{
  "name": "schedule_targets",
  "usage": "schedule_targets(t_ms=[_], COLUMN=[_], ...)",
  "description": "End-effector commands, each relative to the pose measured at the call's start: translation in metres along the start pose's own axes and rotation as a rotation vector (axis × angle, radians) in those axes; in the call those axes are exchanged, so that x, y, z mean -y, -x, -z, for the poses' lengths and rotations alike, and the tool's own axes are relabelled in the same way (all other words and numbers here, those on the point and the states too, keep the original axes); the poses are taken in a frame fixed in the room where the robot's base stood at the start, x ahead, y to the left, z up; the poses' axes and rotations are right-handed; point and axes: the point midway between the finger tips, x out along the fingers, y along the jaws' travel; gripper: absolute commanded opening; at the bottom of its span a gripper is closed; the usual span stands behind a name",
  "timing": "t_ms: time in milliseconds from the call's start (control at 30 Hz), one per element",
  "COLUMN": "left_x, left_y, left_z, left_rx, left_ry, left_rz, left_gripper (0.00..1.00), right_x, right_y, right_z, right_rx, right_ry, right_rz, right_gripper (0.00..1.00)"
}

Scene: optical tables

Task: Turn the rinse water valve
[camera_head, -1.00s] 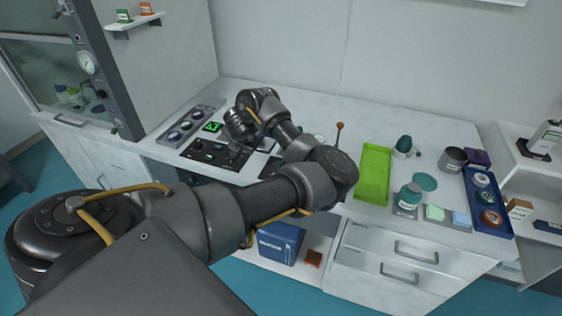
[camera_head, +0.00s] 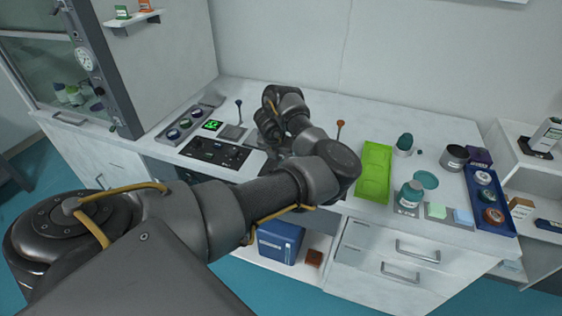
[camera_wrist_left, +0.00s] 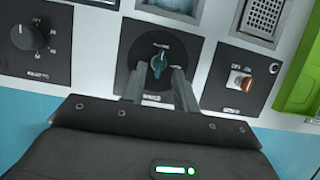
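In the left wrist view a teal valve knob (camera_wrist_left: 159,64) stands on a square black panel (camera_wrist_left: 141,53) in the middle. The small lettering around it is too blurred to read. My left gripper (camera_wrist_left: 158,72) is open, with one finger on each side of the knob near its lower end. A narrow gap shows between knob and fingers, and I cannot tell whether either touches. In the head view my left gripper (camera_head: 277,153) is mostly hidden by my own arm, and the valve is hidden there too. My right gripper is not in view.
In the left wrist view a black dial (camera_wrist_left: 30,36) is on a panel to the left and an orange switch (camera_wrist_left: 241,82) on one to the right.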

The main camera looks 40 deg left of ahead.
Motion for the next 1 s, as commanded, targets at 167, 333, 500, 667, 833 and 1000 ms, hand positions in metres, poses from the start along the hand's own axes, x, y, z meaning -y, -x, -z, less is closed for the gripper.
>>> schedule_targets(t_ms=[167, 333, 500, 667, 833, 1000], left_x=[0.0, 0.0, 0.0, 0.0, 0.0, 0.0], left_y=[-0.026, -0.033, -0.033, -0.033, -0.033, -0.032], left_z=[0.001, 0.0, 0.0, 0.0, 0.0, 0.0], left_rx=[-0.001, 0.0, 0.0, 0.0, 0.0, 0.0], left_ry=[-0.003, 0.0, 0.0, 0.0, 0.0, -0.001], left_rz=[-0.001, 0.0, 0.001, 0.001, 0.001, 0.001], left_gripper=[0.29, 0.29, 0.29, 0.2, 0.0, 0.0], right_x=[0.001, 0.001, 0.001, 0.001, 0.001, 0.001], right_y=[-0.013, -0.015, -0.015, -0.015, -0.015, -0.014], right_z=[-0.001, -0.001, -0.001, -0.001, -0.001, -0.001], right_rx=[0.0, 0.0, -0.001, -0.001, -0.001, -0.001], right_ry=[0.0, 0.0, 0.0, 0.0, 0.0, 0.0], right_rz=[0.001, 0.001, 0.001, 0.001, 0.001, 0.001], right_gripper=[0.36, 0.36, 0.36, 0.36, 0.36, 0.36])
